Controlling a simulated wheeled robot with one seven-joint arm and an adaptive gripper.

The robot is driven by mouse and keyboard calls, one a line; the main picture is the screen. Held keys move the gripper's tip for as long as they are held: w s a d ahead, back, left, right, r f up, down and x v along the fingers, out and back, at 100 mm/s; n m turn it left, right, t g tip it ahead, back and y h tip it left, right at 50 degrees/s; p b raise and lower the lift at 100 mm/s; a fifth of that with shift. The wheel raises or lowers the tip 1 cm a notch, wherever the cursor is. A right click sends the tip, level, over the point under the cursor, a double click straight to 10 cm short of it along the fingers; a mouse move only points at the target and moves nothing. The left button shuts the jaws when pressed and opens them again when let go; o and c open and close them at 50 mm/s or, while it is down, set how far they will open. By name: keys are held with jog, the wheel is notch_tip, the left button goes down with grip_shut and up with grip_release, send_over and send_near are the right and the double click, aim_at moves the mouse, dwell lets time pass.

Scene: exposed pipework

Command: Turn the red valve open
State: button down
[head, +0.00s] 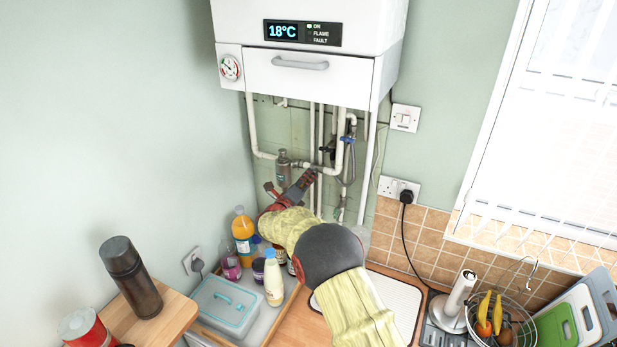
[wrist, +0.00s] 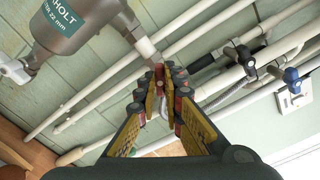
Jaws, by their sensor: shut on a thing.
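My gripper (head: 308,176) reaches up from below to the pipework under the boiler. In the wrist view its two fingertips (wrist: 168,84) are closed together at the end of the short pipe from the grey filter. It is shut on the red valve there. The valve is almost wholly hidden between and behind the fingers, so I cannot tell its handle's angle. The red bits at the fingertips blend with the gripper's own red parts.
The grey filter (head: 283,168) hangs just left of my gripper; it also shows in the wrist view (wrist: 75,25). The white boiler (head: 310,75) is above. Bottles (head: 273,280) and a teal box (head: 222,303) stand below.

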jog(key=n+p, duration=0.2)
jog(key=n, duration=0.4)
jog(key=shift+a, duration=0.15)
jog(key=shift+n, duration=0.3)
jog(key=c, duration=2.1)
grip_release()
jog(key=shift+a+f, duration=0.1)
jog(key=shift+o, duration=0.5)
jog(key=shift+o, duration=0.4)
jog(key=v, duration=1.2)
